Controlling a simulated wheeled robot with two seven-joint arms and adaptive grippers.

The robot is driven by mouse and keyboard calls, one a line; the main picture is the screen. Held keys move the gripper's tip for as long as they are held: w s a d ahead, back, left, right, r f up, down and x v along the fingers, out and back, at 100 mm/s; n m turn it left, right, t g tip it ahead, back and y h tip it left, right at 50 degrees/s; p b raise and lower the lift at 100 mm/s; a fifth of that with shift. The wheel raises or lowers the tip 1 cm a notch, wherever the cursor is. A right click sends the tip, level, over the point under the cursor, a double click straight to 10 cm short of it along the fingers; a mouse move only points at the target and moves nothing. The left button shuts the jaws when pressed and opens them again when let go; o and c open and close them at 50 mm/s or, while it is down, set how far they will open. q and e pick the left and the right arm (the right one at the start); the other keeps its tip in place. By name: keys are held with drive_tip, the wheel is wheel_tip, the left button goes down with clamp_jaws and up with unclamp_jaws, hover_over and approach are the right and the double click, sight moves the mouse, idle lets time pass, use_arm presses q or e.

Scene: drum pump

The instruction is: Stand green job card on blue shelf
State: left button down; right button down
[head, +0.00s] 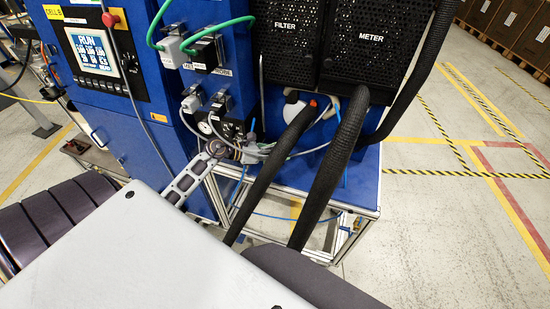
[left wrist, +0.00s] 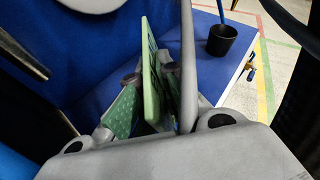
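In the left wrist view my left gripper (left wrist: 152,76) has the green job card (left wrist: 150,75) between its fingertips. The card is seen nearly edge-on and stands steeply, with a slight tilt. A green dotted surface (left wrist: 122,112) shows lower, by the left finger. The blue shelf (left wrist: 194,35) lies beyond the gripper; I cannot tell whether the card touches it. In the head view the blue shelf (head: 353,190) is at the machine's foot, partly behind black hoses. I cannot make out the card there. My right gripper is not in view.
A black cup (left wrist: 222,40) with a blue stick stands near the shelf's edge. Two thick black hoses (head: 330,175) cross in front of the shelf. Above it are black perforated boxes marked FILTER (head: 285,45) and METER (head: 375,50). Open floor (head: 450,230) lies to the right.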

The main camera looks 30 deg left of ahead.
use_arm(q)
wheel_tip(320, 180, down, 3)
drive_tip(key=shift+r, duration=0.1)
drive_tip(key=shift+w+f, duration=0.25)
drive_tip(key=shift+f, duration=0.05)
drive_tip(key=shift+f, duration=0.25)
drive_tip(key=c, duration=1.6)
unclamp_jaws()
drive_tip(key=shift+c, duration=0.2)
drive_tip(key=shift+r, duration=0.3)
